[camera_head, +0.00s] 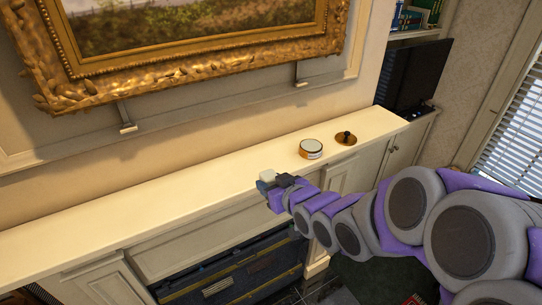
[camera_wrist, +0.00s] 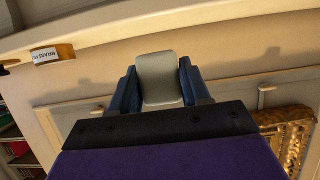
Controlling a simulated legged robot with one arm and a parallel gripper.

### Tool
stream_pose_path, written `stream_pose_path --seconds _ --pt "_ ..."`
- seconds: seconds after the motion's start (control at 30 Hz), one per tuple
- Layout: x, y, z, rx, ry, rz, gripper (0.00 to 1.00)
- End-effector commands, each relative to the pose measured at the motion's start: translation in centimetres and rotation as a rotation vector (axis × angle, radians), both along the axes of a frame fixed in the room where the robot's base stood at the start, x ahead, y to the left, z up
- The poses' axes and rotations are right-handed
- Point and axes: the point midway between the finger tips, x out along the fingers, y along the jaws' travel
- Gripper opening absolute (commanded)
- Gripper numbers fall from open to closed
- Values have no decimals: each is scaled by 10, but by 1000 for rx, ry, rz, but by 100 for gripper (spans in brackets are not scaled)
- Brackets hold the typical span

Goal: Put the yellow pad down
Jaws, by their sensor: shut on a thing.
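A pale cream pad (camera_head: 267,175), the likely yellow pad, is at the end of my gripper (camera_head: 269,182) in the head view. In the wrist view the pad (camera_wrist: 160,75) looks pale grey-beige with rounded corners. It sits between the two blue fingers of my gripper (camera_wrist: 159,86), which are shut on it. In the head view the gripper and pad overlap the front part of the cream mantel shelf (camera_head: 190,195). I cannot tell whether the pad touches the shelf or is held above it.
A round tin (camera_head: 311,149) with an orange side stands on the shelf to the right of my gripper. A brass disc with a dark knob (camera_head: 346,138) lies beyond it. A gold-framed painting (camera_head: 190,62) hangs above. The shelf left of the gripper is clear.

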Motion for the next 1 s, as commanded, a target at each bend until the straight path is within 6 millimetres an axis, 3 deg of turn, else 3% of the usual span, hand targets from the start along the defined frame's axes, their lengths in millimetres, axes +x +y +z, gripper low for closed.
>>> stream_pose_path --seconds 0.17,0.8,1.0 --pt "12 0 2 0 3 1 22" --pt "120 12 -11 1 -1 1 22" --pt "137 13 -12 2 -4 1 22"
